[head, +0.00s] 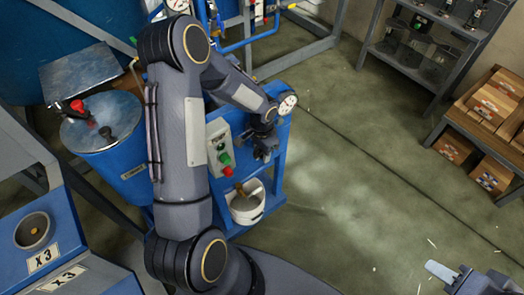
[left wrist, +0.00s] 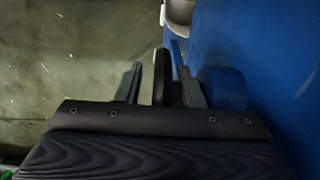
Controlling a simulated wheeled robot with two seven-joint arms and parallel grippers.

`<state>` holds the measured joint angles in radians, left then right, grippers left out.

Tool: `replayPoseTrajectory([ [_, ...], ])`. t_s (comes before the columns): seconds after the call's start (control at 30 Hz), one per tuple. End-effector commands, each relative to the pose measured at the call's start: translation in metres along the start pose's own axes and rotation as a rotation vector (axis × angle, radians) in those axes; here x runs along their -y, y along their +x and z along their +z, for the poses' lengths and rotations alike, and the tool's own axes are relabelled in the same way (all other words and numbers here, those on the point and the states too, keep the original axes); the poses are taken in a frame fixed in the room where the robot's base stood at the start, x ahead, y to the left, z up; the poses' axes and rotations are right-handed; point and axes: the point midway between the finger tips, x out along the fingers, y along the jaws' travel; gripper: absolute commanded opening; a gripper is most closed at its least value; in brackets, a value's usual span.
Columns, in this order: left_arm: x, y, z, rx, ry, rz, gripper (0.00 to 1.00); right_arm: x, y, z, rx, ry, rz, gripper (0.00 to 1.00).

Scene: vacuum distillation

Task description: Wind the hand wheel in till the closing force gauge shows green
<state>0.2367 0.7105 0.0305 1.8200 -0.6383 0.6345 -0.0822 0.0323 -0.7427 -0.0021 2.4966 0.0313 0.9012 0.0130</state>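The hand wheel (left wrist: 161,76) shows nearly edge-on in the left wrist view as a dark disc beside a blue cylinder (left wrist: 224,88). My left gripper (left wrist: 163,85) is open, with one finger on each side of the wheel; a gap shows at the left finger. In the head view my left gripper (head: 265,148) is at the right side of the blue machine (head: 274,178), and I cannot make out the wheel there. A white round gauge (head: 287,103) sits above it; its reading is too small to tell. My right gripper (head: 462,280) is partly in view at the bottom right.
A control box (head: 221,148) with green and red buttons is left of my left gripper. A white bucket (head: 246,207) stands below it. A blue drum (head: 122,165) is at left. Shelves (head: 425,45) and boxes (head: 493,100) are at right; the floor between is open.

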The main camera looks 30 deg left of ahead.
Motion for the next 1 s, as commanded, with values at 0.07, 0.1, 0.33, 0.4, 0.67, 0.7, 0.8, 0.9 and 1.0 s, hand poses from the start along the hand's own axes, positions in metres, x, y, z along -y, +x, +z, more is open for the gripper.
replayPoseTrajectory([
  [0.07, 0.0002, 0.0026, -0.0001, 0.000, 0.000, 0.000, 0.35, 0.0000, 0.0000, 0.0000, 0.000, 0.000, 0.000, 0.36],
  [0.1, 0.0002, 0.0030, -0.0001, -0.001, 0.000, 0.000, 0.35, 0.0000, 0.0000, 0.0000, 0.000, 0.000, 0.000, 0.36],
  [0.33, 0.0004, 0.0028, 0.0000, 0.000, 0.000, -0.001, 0.28, 0.0000, 0.0000, -0.0001, 0.000, 0.000, 0.000, 0.36],
  [0.4, 0.0004, 0.0027, -0.0001, 0.000, 0.000, -0.001, 0.19, 0.0000, -0.0001, -0.0001, 0.000, 0.000, 0.000, 0.36],
  [0.67, 0.0004, 0.0025, -0.0001, 0.001, 0.000, -0.001, 0.00, 0.0000, -0.0001, -0.0001, 0.000, 0.000, 0.000, 0.36],
  [0.7, 0.0003, 0.0023, -0.0002, 0.007, 0.000, -0.001, 0.00, 0.0003, -0.0007, -0.0004, 0.000, 0.000, 0.000, 0.36],
  [0.8, 0.0007, 0.0014, -0.0006, 0.060, 0.002, -0.002, 0.00, 0.0017, -0.0037, -0.0019, 0.000, 0.000, 0.000, 0.36],
  [0.9, 0.0005, 0.0010, 0.0000, 0.116, 0.001, -0.002, 0.00, 0.0025, -0.0056, -0.0029, 0.000, 0.000, 0.000, 0.36],
  [1.0, 0.0004, 0.0013, 0.0008, 0.141, 0.001, -0.001, 0.00, 0.0026, -0.0057, -0.0029, 0.000, 0.000, 0.000, 0.36],
])
